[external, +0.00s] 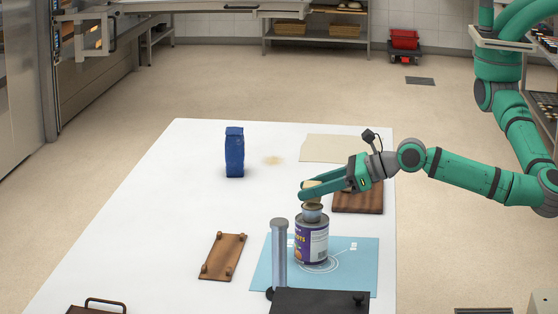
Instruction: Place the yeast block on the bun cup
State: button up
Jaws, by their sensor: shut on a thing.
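My gripper (308,192) reaches in from the right and is shut on the yeast block (313,184), a small beige piece showing between and above the green fingers. Directly below is what looks like the bun cup (312,214), a small grey metal cup on top of a labelled can (311,241). The can stands upright on a light blue mat (365,262). The block is just over the cup; I cannot tell whether they touch. The fingers hide the block's lower part.
A grey post (279,253) stands close in front-left of the can, beside a dark plate (320,302). A wooden board with knobs (223,256) lies left, another brown board (358,203) behind right. A blue packet (234,152) stands farther back.

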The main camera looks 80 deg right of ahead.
jog(key=shift+f, duration=0.5)
jog(key=shift+f, duration=0.1)
jog(key=o, duration=1.1)
jog(key=v, duration=1.2)
